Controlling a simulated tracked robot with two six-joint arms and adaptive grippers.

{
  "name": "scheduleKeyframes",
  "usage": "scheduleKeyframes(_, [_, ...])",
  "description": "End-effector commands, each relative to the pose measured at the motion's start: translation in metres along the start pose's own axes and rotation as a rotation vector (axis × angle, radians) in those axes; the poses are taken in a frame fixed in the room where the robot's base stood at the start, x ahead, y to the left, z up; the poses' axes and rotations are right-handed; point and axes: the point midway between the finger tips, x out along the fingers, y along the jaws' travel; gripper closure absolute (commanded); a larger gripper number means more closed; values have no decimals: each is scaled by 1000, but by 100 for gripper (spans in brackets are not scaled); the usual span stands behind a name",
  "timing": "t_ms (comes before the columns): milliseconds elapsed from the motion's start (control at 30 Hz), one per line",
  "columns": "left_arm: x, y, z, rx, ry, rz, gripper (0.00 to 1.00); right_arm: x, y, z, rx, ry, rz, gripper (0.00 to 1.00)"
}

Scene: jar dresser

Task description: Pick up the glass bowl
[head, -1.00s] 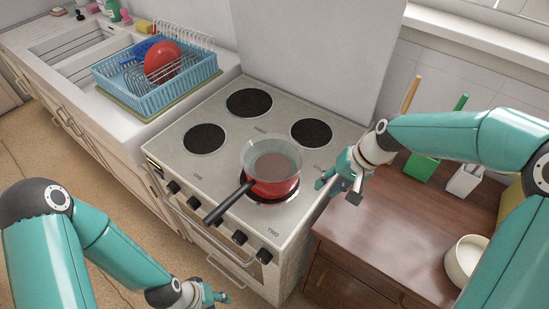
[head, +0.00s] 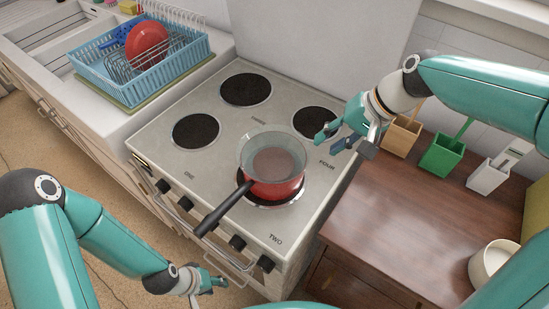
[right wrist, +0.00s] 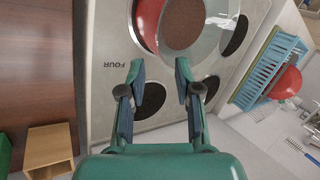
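The clear glass bowl (head: 272,147) sits in the top of a red saucepan (head: 275,190) on the front right burner, its rim above the pan. In the right wrist view the bowl (right wrist: 212,28) is at the top, beyond my fingertips. My right gripper (head: 330,140) is open and empty, behind and to the right of the bowl and apart from it. Its two spread fingers show in the right wrist view (right wrist: 160,70). My left gripper (head: 216,283) hangs low in front of the stove, far from the bowl; its finger opening is too small to tell.
The pan's black handle (head: 222,208) points toward the front left. A blue dish rack (head: 110,88) with a red dish stands at the back left. On the brown dresser (head: 400,220) are holders, including a green one (head: 443,155), and a white jar (head: 492,262).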

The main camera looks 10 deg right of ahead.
Motion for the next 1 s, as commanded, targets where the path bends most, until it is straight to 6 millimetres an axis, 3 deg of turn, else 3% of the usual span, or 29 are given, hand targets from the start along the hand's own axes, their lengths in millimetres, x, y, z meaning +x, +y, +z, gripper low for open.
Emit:
scheduleKeyframes(100, [-1,0,0,0,0,0,60,16,0,0,0,-1,0,67])
scheduleKeyframes(367, [-4,2,0,0,0,0,60,32,-1,0,0,-2,1,67])
scheduleKeyframes(633, [-11,4,0,0,0,0,60,68,-2,-1,0,-2,0,67])
scheduleKeyframes(933, [-11,4,0,0,0,0,60,74,-2,-2,-1,1,0,67])
scheduleKeyframes(1000, [-11,4,0,0,0,0,60,74,-2,-2,-1,1,0,77])
